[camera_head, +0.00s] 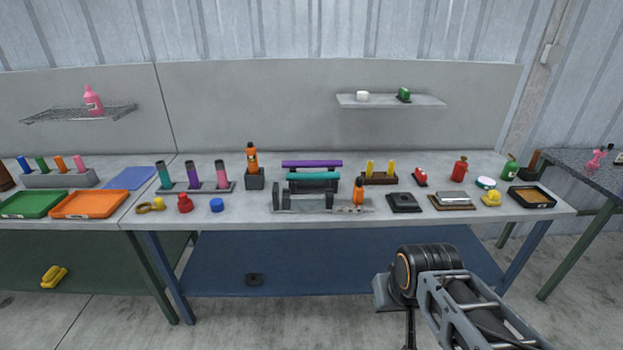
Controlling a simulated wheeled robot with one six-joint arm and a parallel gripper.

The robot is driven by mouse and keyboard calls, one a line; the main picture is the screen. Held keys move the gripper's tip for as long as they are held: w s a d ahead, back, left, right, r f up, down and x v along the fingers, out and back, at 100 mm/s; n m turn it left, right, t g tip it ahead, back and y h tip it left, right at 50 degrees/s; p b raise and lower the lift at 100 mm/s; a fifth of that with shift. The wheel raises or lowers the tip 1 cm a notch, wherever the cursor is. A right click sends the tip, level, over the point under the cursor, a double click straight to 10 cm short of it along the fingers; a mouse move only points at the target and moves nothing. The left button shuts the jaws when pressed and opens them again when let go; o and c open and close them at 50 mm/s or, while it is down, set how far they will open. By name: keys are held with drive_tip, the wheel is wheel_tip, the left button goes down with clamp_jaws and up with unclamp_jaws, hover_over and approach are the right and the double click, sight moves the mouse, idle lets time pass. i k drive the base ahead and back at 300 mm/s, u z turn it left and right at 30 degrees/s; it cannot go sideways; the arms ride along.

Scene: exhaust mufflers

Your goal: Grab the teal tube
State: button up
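Two teal tubes are in view. One teal tube (312,176) lies horizontally on a dark stand (327,203) near the middle of the bench, just below and in front of a purple tube (312,163). A shorter teal tube with a dark top (164,178) stands upright at the left end of a grey rack (206,187), beside a purple and a pink one. My arm shows at the lower right, in front of the bench and apart from both teal tubes. Its end points down, and I cannot make out the fingers of my gripper (409,328).
An orange bottle (358,191) stands close at the right front of the dark stand. A black box (403,203), a yellow-tube rack (379,180) and a blue cap (217,205) are nearby. A wall shelf (390,102) hangs above. Floor before the bench is clear.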

sight(305, 177)
drive_tip(key=z, duration=0.05)
drive_tip(key=i, duration=1.7)
drive_tip(key=u, duration=2.45)
